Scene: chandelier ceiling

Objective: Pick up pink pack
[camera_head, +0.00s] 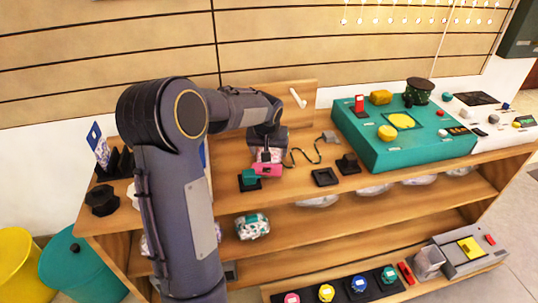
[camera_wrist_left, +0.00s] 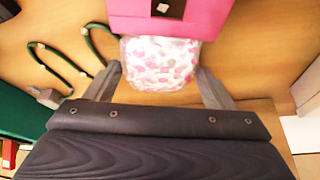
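The pink pack (camera_wrist_left: 160,62) is a white, rounded pouch with pink spots, seen in the left wrist view. It also shows in the head view (camera_head: 268,153), partly covered by my left gripper. My left gripper (camera_head: 267,147) is over the wooden top, at the pack. In the left wrist view the fingers (camera_wrist_left: 159,75) are spread, one on each side of the pack's near end. They look very close to its sides; I cannot tell whether they touch. A bright pink box (camera_wrist_left: 175,12) sits against the pack's far end. My right gripper is not in view.
A green cable (camera_head: 305,155) lies right of the pack. A small dark-green block (camera_head: 249,180) and black trays (camera_head: 325,177) stand in front. The teal raised board (camera_head: 375,150) is farther right. Lower shelves hold other packs, including a teal-patterned one (camera_head: 252,226).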

